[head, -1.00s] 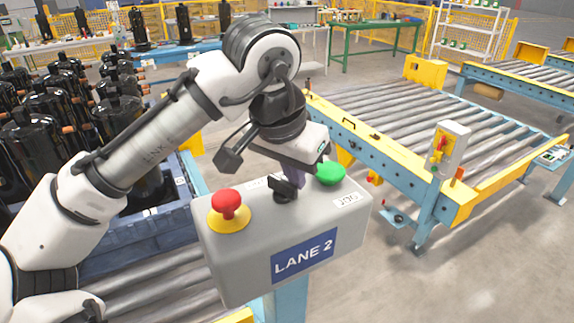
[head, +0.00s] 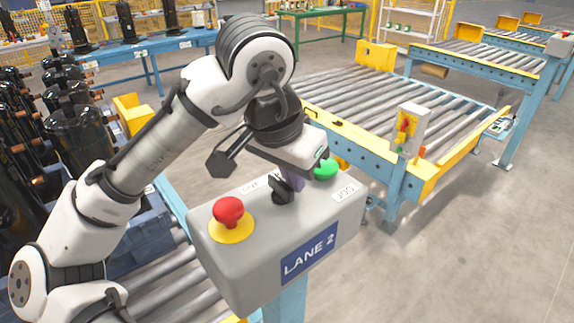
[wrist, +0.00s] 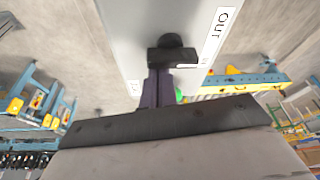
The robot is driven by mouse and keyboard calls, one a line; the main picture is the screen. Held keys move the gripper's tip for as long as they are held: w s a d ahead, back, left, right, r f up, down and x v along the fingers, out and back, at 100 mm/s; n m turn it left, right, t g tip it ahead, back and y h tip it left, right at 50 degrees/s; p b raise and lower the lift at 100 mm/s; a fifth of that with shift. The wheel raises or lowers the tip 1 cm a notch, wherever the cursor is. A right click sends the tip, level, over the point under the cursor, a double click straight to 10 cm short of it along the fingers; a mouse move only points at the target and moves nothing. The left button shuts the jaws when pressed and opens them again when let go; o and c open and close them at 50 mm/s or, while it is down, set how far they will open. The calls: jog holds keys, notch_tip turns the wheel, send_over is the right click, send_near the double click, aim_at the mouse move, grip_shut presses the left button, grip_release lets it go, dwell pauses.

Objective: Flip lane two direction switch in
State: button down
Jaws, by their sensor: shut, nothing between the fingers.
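The grey LANE 2 control box (head: 224,273) stands in front of me in the head view. Its black direction switch (head: 282,190) sits on top, between the red mushroom button (head: 229,211) and the green button (head: 326,169). My gripper (head: 292,181) is shut and empty, right at the switch on its far side. In the wrist view the black switch (wrist: 172,52) is at the tip of my gripper (wrist: 160,78), which looks to touch it. The OUT label (wrist: 217,37) lies beside the switch there. The other label is partly hidden.
A crate of black compressors (head: 80,140) stands on the left. A roller conveyor with a yellow and blue frame (head: 350,95) lies behind the box, with a small switch post (head: 407,130) at its corner. Open floor (head: 470,240) is on the right.

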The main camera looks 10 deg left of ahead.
jog(key=shift+s+m, duration=0.15)
jog(key=shift+m, duration=0.55)
jog(key=m, duration=0.2)
jog(key=m+g+h+p, duration=0.1)
jog(key=m, duration=0.1)
jog(key=shift+s+a, duration=0.1)
jog(key=shift+s, duration=0.25)
jog(key=shift+w+a, duration=0.5)
